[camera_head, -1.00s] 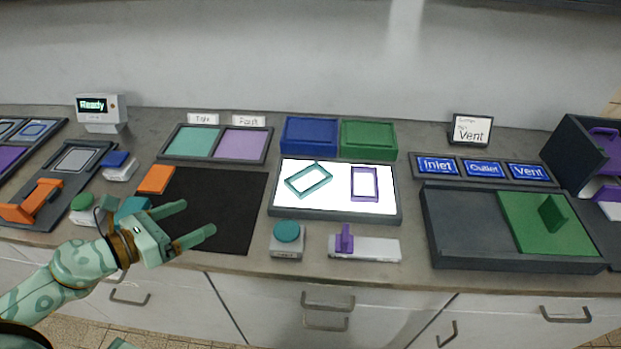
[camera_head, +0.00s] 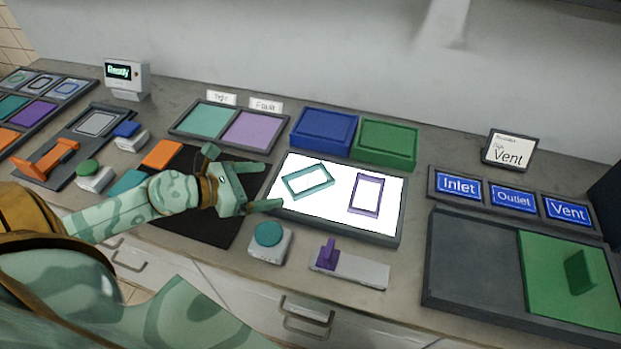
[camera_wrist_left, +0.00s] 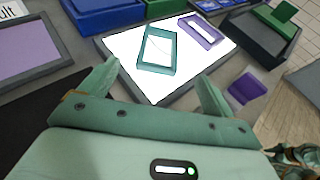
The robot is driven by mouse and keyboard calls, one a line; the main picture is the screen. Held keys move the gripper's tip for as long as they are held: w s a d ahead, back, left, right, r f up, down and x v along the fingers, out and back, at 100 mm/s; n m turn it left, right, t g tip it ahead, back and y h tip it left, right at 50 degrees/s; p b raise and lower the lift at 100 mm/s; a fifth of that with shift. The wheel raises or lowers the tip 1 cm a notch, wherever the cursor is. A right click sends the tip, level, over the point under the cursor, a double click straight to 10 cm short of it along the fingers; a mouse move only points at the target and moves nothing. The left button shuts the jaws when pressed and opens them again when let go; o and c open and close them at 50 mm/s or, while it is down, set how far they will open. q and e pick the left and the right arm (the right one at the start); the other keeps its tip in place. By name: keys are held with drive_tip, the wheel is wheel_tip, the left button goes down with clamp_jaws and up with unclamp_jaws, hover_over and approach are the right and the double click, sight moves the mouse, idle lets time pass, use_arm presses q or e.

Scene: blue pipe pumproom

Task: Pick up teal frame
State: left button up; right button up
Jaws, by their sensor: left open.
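The teal frame (camera_head: 307,181) is a thin rectangular ring lying on the left part of the white lit panel (camera_head: 318,215). A purple frame (camera_head: 365,194) lies to its right on the same panel. My left gripper (camera_head: 268,186) is open and empty, just left of the panel and short of the teal frame. In the left wrist view the teal frame (camera_wrist_left: 157,50) shows ahead of the two spread fingers (camera_wrist_left: 160,88), with the purple frame (camera_wrist_left: 201,31) beyond it. My right gripper is not in view.
Blue (camera_head: 323,132) and green (camera_head: 386,144) boxes stand behind the panel. A teal round button (camera_head: 268,234) and a purple-handled slider (camera_head: 349,268) sit in front of it. A dark mat (camera_head: 200,226) lies left, under my arm. A grey-green tray (camera_head: 472,262) stands right.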

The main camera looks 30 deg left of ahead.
sight(304, 180)
use_arm(q)
drive_tip(key=x, duration=0.4)
drive_tip(key=shift+w+d+f, duration=0.15)
drive_tip(key=shift+w+d, duration=0.1)
drive_tip(key=shift+w, duration=0.05)
drive_tip(key=x, duration=0.5)
drive_tip(key=shift+w+f+b, duration=0.1)
drive_tip(key=shift+w+b, duration=0.1)
drive_tip(key=shift+b, duration=0.15)
drive_tip(key=c, duration=1.1)
